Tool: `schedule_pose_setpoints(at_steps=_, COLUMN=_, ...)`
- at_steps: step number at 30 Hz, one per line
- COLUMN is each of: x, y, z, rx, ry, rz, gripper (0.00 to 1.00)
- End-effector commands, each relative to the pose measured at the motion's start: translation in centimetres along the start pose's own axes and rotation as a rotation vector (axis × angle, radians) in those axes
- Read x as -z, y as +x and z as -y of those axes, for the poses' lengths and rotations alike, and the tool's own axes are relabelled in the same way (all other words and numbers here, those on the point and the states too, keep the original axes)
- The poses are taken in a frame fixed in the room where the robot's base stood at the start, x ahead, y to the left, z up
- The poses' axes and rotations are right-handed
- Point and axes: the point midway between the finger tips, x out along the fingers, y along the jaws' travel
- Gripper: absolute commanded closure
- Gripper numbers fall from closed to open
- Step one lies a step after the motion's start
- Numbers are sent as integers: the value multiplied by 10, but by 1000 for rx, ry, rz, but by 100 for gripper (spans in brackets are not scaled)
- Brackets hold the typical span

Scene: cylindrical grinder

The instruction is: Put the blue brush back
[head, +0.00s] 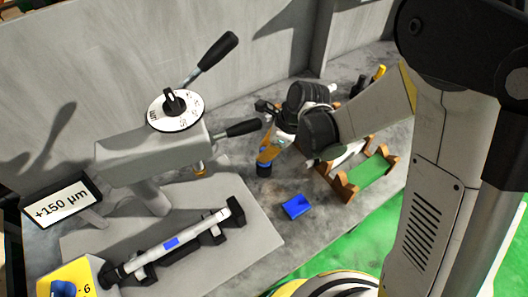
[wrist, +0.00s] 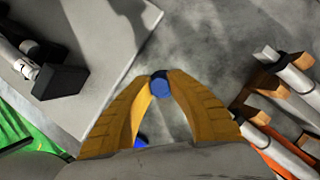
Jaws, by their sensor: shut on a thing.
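The blue brush (head: 264,169) is in my gripper (head: 268,154); its short dark-and-blue end shows below the fingers in the head view. In the wrist view the round blue end (wrist: 160,84) sits between the two yellow fingertips of my gripper (wrist: 159,76), which are closed on it. The rest of the brush is hidden by the fingers. It is held over the grey table, right of the grinder plate; I cannot tell whether it touches the table. A flat blue block (head: 296,206) lies on the table nearer the front, and part of it shows behind a finger in the wrist view (wrist: 140,142).
A brown rack (head: 344,186) with a green part and light cylinders stands to the right. The grey machine (head: 150,152) with a dial and black-handled levers is to the left. A shaft (head: 180,245) lies on supports on the plate. Bare table surrounds the blue block.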

Motion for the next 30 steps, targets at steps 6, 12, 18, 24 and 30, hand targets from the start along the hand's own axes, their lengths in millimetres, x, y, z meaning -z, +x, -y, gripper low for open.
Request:
schedule_pose_setpoints(at_steps=6, x=2, y=5, z=0, rx=0, ry=0, rz=0, gripper=100)
schedule_pose_setpoints(at_steps=12, x=4, y=10, z=0, rx=0, ry=0, rz=0, gripper=100)
schedule_pose_setpoints(at_steps=18, x=4, y=8, z=0, rx=0, ry=0, rz=0, gripper=62)
schedule_pose_setpoints(at_steps=24, x=3, y=7, z=0, rx=0, ry=0, rz=0, gripper=62)
schedule_pose_setpoints(at_steps=30, x=-1, y=-17, z=0, rx=1, ry=1, rz=0, gripper=62)
